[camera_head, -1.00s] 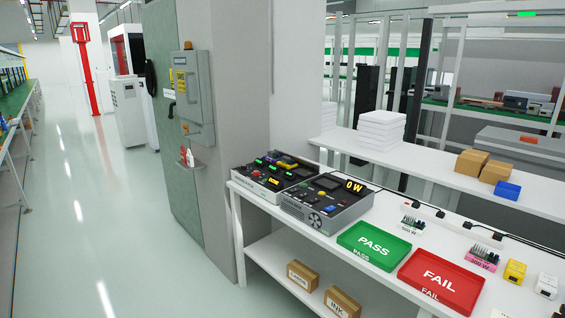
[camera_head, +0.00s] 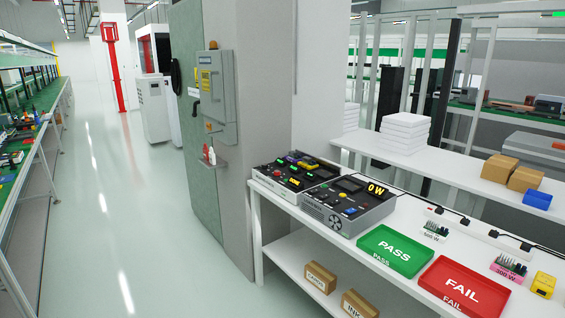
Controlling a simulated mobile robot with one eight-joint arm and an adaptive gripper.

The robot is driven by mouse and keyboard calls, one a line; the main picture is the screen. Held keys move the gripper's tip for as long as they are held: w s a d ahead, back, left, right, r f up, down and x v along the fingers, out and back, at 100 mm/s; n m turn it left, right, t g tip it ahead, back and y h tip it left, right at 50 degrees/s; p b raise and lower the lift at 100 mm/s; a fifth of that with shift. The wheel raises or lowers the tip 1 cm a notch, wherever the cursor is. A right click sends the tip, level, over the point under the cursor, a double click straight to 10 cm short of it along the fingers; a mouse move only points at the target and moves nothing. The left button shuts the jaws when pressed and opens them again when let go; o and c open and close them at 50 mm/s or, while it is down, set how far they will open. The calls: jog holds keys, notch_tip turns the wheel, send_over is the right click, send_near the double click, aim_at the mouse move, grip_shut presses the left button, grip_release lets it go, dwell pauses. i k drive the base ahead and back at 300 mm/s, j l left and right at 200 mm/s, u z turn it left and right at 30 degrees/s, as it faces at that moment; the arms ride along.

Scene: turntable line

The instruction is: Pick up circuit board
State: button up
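Two small circuit boards stand on the white table on the right. One (camera_head: 435,230) has green parts on a pale base marked "500 W" and stands behind the green PASS tray. The other (camera_head: 509,267) sits on a pink base marked "300 W", behind and to the right of the red FAIL tray. More boards seem to lie on the green bench at the far left (camera_head: 22,128), too small to make out. My gripper is not in view.
The green PASS tray (camera_head: 378,256) and red FAIL tray (camera_head: 440,295) look empty. Two test units (camera_head: 350,217) stand left of them. A yellow block (camera_head: 543,285) is at the right edge. A grey pillar (camera_head: 258,130) borders the table. The aisle floor (camera_head: 130,230) is clear.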

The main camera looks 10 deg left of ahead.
aim_at(293, 157)
jog(key=i+j, duration=0.35)
jog(key=i, duration=0.15)
jog(key=i+j+u, duration=0.1)
jog(key=i+j, duration=0.6)
jog(key=i, duration=0.3)
jog(key=i+j+u, duration=0.1)
jog(key=i+j, duration=0.25)
jog(key=i, duration=0.15)
jog(key=i+j, duration=0.25)
jog(key=i, duration=0.25)
jog(key=i+j+u, duration=0.1)
jog(key=i+j, duration=0.2)
jog(key=i, duration=0.2)
